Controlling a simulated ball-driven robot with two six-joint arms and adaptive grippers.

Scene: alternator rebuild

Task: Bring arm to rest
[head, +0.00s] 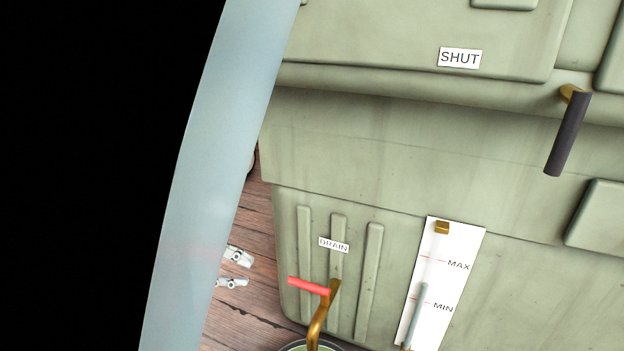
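My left gripper (235,269) shows in the head view at the lower left, over the wooden floor. Its two pale grey fingers stand apart with floor visible between them, so it looks open and empty. It is to the left of the green tank and appears apart from it. The rest of the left arm is hidden behind a pale curved surface. My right gripper is not in view.
The large green tank (350,150) fills the right, with a dark handle (567,134), a level gauge (437,275) and a red-levered drain tap (308,286). A container rim (300,346) shows below the tap. Wooden floor (255,235) lies left.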

